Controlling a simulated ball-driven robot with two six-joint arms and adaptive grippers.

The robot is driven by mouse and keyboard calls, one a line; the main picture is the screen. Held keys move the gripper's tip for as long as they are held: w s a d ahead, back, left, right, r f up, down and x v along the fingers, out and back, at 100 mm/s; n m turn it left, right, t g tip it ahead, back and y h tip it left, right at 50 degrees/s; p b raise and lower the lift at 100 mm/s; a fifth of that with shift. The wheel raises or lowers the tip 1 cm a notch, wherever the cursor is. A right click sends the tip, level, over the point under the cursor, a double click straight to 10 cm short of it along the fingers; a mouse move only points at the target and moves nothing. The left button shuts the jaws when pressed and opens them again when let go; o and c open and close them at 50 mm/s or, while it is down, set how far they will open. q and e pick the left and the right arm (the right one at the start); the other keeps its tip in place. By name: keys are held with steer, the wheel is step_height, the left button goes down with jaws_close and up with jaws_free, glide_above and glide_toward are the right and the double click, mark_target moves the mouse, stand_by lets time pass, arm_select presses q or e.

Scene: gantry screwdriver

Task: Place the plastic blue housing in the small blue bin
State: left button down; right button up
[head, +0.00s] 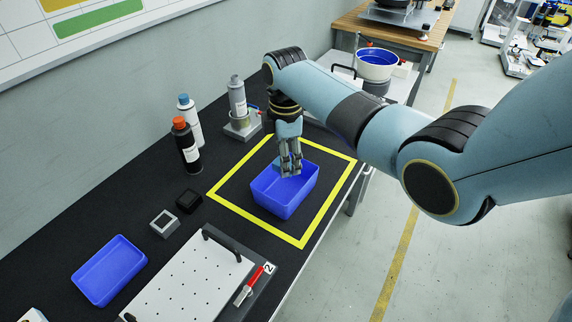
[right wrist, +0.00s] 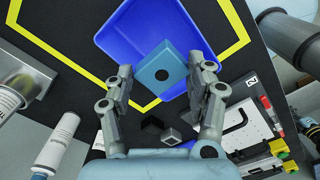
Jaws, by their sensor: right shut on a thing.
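The blue housing (right wrist: 163,75) is a light-blue square block with a dark round hole. My right gripper (head: 290,172) is shut on it, with a finger on either side in the right wrist view. The small blue bin (head: 285,203) stands inside a yellow-taped square on the black bench. In the head view the fingertips point down over the bin's opening, near its back part. The bin also shows in the right wrist view (right wrist: 120,27), behind the housing. The fingers mostly hide the housing in the head view. I cannot tell its height over the bin floor. My left gripper is out of view.
A shallow blue tray (head: 108,270) lies at the left. A white perforated plate (head: 187,285) with handles and a red tool (head: 255,277) are at the front. Bottles (head: 186,145) and a grey can (head: 237,96) stand by the wall. Two small blocks (head: 164,222) lie between.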

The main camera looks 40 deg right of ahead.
steer(key=shift+f, duration=1.3)
steer(key=shift+f+b, duration=0.35)
steer(key=shift+f, duration=0.25)
steer(key=o, duration=1.2)
steer(key=shift+c, duration=0.2)
steer(key=shift+r, duration=0.15)
step_height(320, 180, up, 13)
steer(key=p, duration=0.1)
steer(key=shift+p, duration=0.4)
